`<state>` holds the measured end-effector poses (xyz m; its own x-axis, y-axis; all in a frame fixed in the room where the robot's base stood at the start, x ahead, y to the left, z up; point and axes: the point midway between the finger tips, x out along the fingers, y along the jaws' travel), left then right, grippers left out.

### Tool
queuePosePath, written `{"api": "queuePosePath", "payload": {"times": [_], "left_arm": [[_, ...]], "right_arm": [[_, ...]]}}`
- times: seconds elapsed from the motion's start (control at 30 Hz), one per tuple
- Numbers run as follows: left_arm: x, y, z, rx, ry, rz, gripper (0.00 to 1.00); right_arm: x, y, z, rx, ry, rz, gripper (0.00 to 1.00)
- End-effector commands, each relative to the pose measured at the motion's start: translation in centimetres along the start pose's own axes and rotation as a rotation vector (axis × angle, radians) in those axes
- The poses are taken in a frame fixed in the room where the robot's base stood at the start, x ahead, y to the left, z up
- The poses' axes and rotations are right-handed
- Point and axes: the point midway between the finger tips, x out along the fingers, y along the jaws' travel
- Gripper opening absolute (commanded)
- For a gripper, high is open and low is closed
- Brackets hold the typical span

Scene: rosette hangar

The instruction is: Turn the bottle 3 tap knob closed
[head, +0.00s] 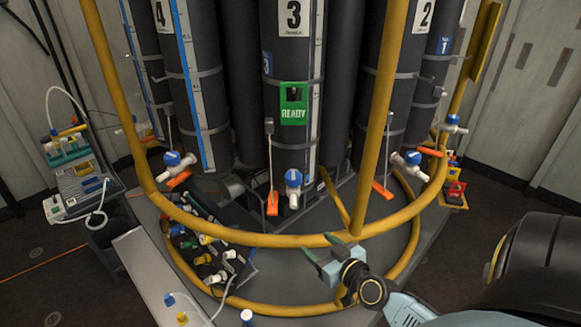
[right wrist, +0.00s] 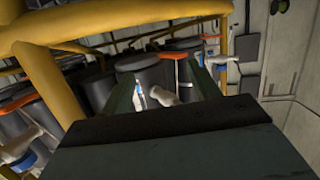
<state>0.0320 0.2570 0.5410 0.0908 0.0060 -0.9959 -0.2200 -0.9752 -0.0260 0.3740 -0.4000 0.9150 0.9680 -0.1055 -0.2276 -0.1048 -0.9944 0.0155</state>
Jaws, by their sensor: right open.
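Bottle 3 (head: 293,60) is the dark cylinder at the centre of the head view, with a "3" label and a green READY tag (head: 293,104). Its tap has a blue knob (head: 293,177) on a white body (head: 293,197) near the bottle's foot. My right gripper (head: 321,247) is open and empty, in front of the yellow rail and below the tap, apart from it. In the right wrist view a white tap part (right wrist: 163,96) shows between the fingers; I cannot tell which bottle it belongs to. My left gripper is not in view.
A yellow rail (head: 270,240) and a yellow post (head: 384,110) stand before the bottles. Blue-knobbed taps of other bottles are at left (head: 172,158) and right (head: 412,157). An orange lever (head: 272,203) hangs beside the bottle 3 tap. A cluttered tray (head: 205,250) stands lower left.

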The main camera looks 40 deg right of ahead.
Motion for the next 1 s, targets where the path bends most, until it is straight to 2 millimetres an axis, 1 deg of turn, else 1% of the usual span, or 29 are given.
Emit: {"api": "queuePosePath", "payload": {"times": [0.03,0.1,0.2,0.23,0.3,0.37,0.47,0.57,0.7,0.9,1.0], "left_arm": [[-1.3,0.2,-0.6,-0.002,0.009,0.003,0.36],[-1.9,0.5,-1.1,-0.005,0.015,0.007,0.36],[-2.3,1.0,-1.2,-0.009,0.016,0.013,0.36],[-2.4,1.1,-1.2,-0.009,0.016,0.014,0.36],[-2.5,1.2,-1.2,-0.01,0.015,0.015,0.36],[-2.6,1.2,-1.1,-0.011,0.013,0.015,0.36],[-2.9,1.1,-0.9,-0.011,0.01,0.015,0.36],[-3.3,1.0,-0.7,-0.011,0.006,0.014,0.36],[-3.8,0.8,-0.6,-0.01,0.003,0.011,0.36],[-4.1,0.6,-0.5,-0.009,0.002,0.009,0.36],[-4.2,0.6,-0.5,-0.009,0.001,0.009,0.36]], "right_arm": [[-0.5,0.3,-4.5,0.005,0.067,0.001,0.61],[-1.1,0.6,-8.4,0.008,0.136,0.004,0.61],[-1.7,0.7,-11.9,0.012,0.199,0.005,0.61],[-1.8,0.8,-12.5,0.013,0.211,0.004,0.61],[-1.8,0.8,-13.4,0.015,0.227,0.005,0.61],[-1.5,0.8,-13.7,0.016,0.232,0.005,0.61],[-0.5,0.8,-14.0,0.017,0.233,0.006,0.61],[1.1,0.8,-14.4,0.018,0.234,0.005,0.61],[3.6,0.8,-15.0,0.017,0.233,0.005,0.61],[7.3,0.8,-15.7,0.018,0.232,0.004,0.61],[8.8,0.8,-16.0,0.017,0.231,0.004,0.61]]}}
